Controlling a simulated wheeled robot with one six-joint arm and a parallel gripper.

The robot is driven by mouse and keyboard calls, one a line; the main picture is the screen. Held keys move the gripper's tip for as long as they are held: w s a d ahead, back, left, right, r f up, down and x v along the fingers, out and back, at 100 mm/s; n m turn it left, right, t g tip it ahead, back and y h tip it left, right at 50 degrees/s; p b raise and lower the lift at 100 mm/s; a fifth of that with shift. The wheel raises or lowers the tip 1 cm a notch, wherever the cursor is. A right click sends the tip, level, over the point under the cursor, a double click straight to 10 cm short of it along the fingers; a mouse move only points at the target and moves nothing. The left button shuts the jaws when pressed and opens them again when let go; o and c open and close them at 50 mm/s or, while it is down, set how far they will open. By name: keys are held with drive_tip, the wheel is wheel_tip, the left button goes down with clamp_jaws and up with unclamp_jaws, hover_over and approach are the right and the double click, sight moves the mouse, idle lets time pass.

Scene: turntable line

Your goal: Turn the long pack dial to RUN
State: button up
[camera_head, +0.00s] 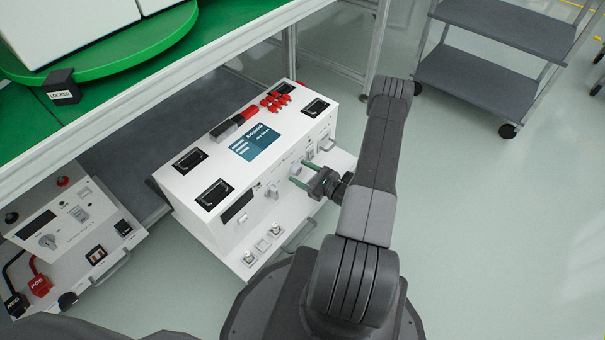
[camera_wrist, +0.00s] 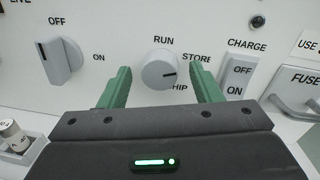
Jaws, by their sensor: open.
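The pack dial (camera_wrist: 159,70) is a round white knob on the white panel, with RUN above it, STORE at upper right and SHIP at lower right, partly hidden. Its dark mark points right, roughly level, away from RUN. My gripper (camera_wrist: 160,68) is open, with one green finger at each side of the dial and a gap on both sides. I cannot tell how far the fingertips reach over it. In the head view my gripper (camera_head: 302,173) is at the front of the white unit (camera_head: 215,165), and the dial is hard to make out.
An OFF/ON knob (camera_wrist: 60,58) is left of the dial. A CHARGE rocker switch (camera_wrist: 237,75) and a FUSE handle (camera_wrist: 292,98) are at the right. A green turntable (camera_head: 110,62) is at upper left. Open floor (camera_head: 500,230) and a grey cart (camera_head: 490,80) are at right.

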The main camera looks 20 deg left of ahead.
drive_tip(key=shift+c, duration=0.5)
drive_tip(key=c, duration=0.9)
drive_tip(key=shift+n, duration=0.4)
drive_tip(key=n+b, duration=0.2)
drive_tip(key=shift+f+n, duration=0.1)
drive_tip(key=shift+n, duration=0.2)
drive_tip(key=n+b, duration=0.2)
drive_tip(key=n, duration=0.1)
drive_tip(key=shift+h, duration=0.3)
drive_tip(key=n+b, duration=0.2)
drive_tip(key=n, duration=0.1)
drive_tip(key=shift+s+n, duration=0.1)
drive_tip(key=shift+n, duration=0.3)
drive_tip(key=shift+r+n+t, duration=0.2)
drive_tip(key=shift+n+t, duration=0.2)
drive_tip(key=shift+n, duration=1.1)
